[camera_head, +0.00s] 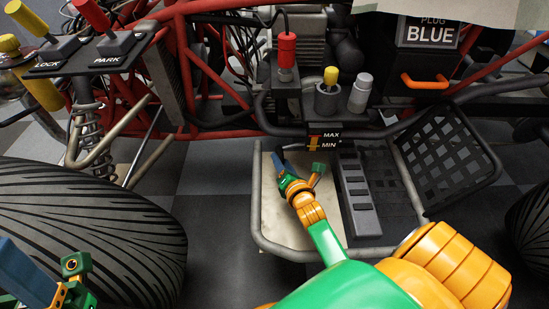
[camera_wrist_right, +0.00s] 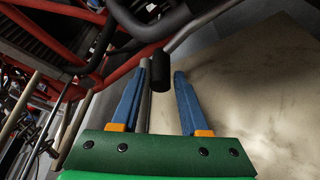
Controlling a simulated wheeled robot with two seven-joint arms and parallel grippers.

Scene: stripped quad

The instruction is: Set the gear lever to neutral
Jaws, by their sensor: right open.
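In the right wrist view, a black cylindrical peg (camera_wrist_right: 160,72) on a grey rod, apparently the foot-operated gear lever, lies just beyond and between my right gripper's blue fingertips. My right gripper (camera_wrist_right: 153,78) is open, with a gap on both sides of the peg. In the head view my right gripper (camera_head: 279,160) is low at the quad's side, over the pale footboard, and its own hand partly hides the lever there. I cannot read which gear is set. My left gripper (camera_head: 22,270) is partly in view at the lower left corner; its fingertips are not clear.
The pale footboard (camera_head: 275,225) has a grey tube rim, with a ridged pedal (camera_head: 357,190) to the right. A MAX/MIN level gauge (camera_head: 328,140) and red frame tubes are close above. A large tyre (camera_head: 90,220) fills the left. LOCK and PARK levers (camera_head: 105,45) stand upper left.

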